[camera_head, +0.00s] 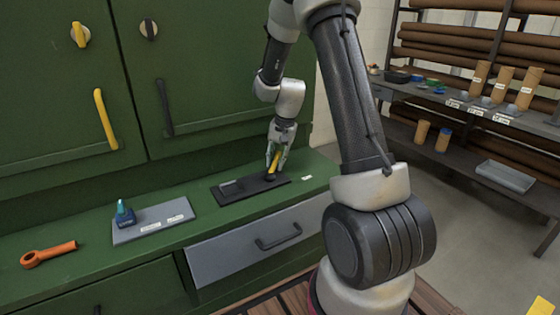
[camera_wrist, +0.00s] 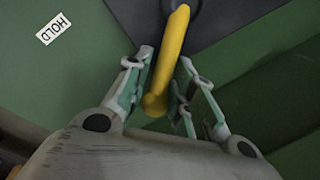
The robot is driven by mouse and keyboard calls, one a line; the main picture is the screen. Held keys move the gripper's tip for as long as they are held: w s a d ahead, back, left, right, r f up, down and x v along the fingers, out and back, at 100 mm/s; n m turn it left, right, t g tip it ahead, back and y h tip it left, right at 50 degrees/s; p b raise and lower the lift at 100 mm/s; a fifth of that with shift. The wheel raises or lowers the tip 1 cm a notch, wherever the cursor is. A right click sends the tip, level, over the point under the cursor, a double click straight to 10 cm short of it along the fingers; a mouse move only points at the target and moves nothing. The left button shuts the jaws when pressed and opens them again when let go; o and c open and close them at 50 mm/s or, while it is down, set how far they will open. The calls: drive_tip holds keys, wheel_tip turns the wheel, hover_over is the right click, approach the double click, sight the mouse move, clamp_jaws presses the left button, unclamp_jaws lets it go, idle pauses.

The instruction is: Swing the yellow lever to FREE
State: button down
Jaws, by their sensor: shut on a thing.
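The yellow lever (camera_head: 273,163) stands on a dark plate (camera_head: 229,195) lying on the green counter. In the wrist view the yellow lever (camera_wrist: 172,50) runs from a dark round pivot at the top down between my fingers. My gripper (camera_head: 276,157) is shut on the lever, one finger on each side, as the wrist view of my gripper (camera_wrist: 163,88) also shows. A white HOLD label (camera_wrist: 54,29) lies beside the plate, upside down in the wrist view. A small white label (camera_head: 307,178) lies right of the plate in the head view, too small to read. I see no readable FREE label.
A grey board (camera_head: 153,222) with a blue-teal item (camera_head: 124,213) and an orange tool (camera_head: 48,253) lie left on the counter. Green cabinet doors (camera_head: 60,150) with a yellow handle (camera_head: 105,119) rise behind. A grey drawer (camera_head: 225,262) is below. Shelves stand at right.

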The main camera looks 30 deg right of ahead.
drive_tip(key=shift+w+a+n, duration=0.2)
drive_tip(key=shift+w+n, duration=0.05)
drive_tip(key=shift+n, duration=0.15)
drive_tip(key=c, duration=1.4)
unclamp_jaws()
drive_tip(key=r, duration=0.4)
drive_tip(key=s+d+r, duration=0.1)
drive_tip(key=r, duration=0.7)
drive_tip(key=shift+s+d, duration=0.25)
drive_tip(key=shift+d, duration=0.1)
drive_tip(key=shift+f, duration=0.1)
